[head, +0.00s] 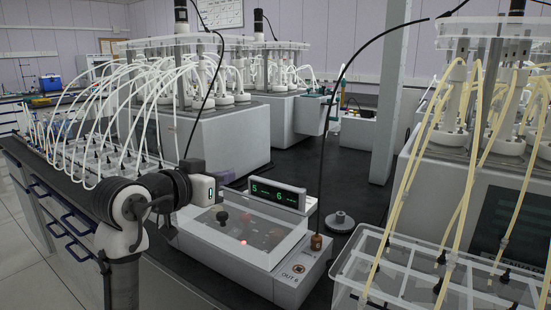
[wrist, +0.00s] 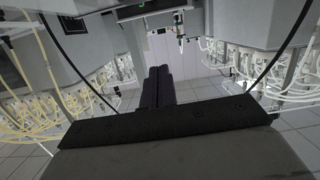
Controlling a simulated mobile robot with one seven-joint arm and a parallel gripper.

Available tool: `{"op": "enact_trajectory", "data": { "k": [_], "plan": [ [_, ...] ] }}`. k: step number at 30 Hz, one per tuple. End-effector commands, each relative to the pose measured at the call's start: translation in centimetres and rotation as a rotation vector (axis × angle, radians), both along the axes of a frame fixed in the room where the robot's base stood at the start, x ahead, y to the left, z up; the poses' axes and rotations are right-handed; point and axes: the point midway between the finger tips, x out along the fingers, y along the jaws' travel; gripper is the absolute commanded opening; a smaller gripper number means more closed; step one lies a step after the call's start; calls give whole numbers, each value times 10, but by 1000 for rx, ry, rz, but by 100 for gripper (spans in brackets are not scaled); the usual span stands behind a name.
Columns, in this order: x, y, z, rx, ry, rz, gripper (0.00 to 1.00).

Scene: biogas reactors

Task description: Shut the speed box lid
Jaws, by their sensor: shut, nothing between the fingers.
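The speed box (head: 290,284) is a grey box on the dark bench in the middle of the head view, with a green-lit display (head: 277,194) at its back. Its clear lid (head: 262,256) appears to lie low over the panel, but I cannot tell whether it is fully seated. A black knob (head: 222,216) and a red light show at the panel. In the wrist view my gripper (wrist: 158,70) has its dark fingers together, shut and empty. In the head view my arm's end is left of and above the box; the fingertips cannot be made out there.
A grey round knob (head: 340,221) stands on the bench to the right. A clear rack (head: 400,262) with yellow tubes is at front right; reactors with white tubes (head: 215,135) stand behind.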

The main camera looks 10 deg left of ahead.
Motion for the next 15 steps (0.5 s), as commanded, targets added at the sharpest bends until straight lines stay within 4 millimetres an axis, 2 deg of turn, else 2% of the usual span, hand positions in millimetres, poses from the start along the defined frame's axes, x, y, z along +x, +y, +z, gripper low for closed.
{"op": "enact_trajectory", "data": {
  "k": [1,15],
  "plan": [
    [-4,1,-19,-20,-42,-2,0],
    [-28,11,-62,-151,-364,-2,0]
  ]
}}
